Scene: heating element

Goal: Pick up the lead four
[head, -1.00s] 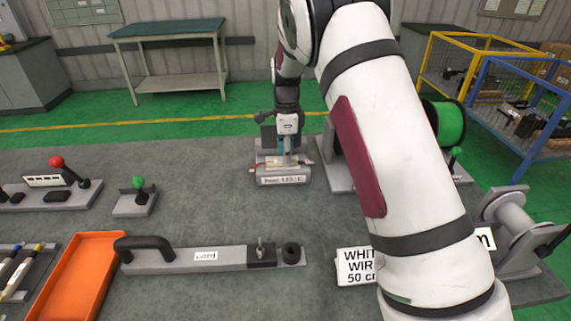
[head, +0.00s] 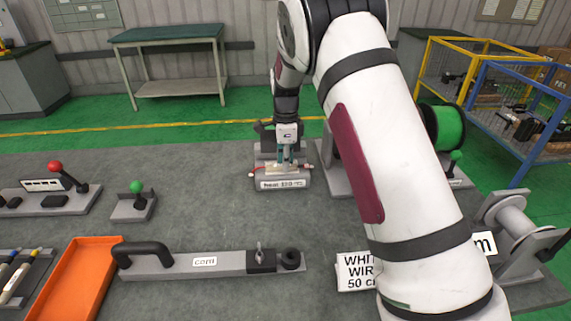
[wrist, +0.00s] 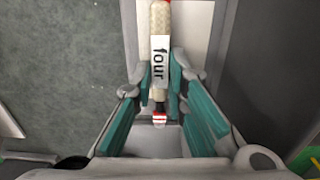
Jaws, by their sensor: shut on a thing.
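The lead four (wrist: 160,58) is a beige braided lead with a white "four" label and a red-and-white end, seen in the wrist view. It runs between the teal pads of my gripper (wrist: 160,88), which is shut on it. In the head view my gripper (head: 285,158) points down at the grey block (head: 282,184) with a "heat" label. Red lead ends stick out at both sides of the block's top. The fingers partly hide the lead there, and I cannot tell whether it is lifted clear of the block.
A green spool (head: 445,126) on a grey stand is right of the block, partly behind my arm. An orange tray (head: 72,285), a long handled fixture (head: 205,264) and a red-knobbed lever (head: 56,167) are to the left.

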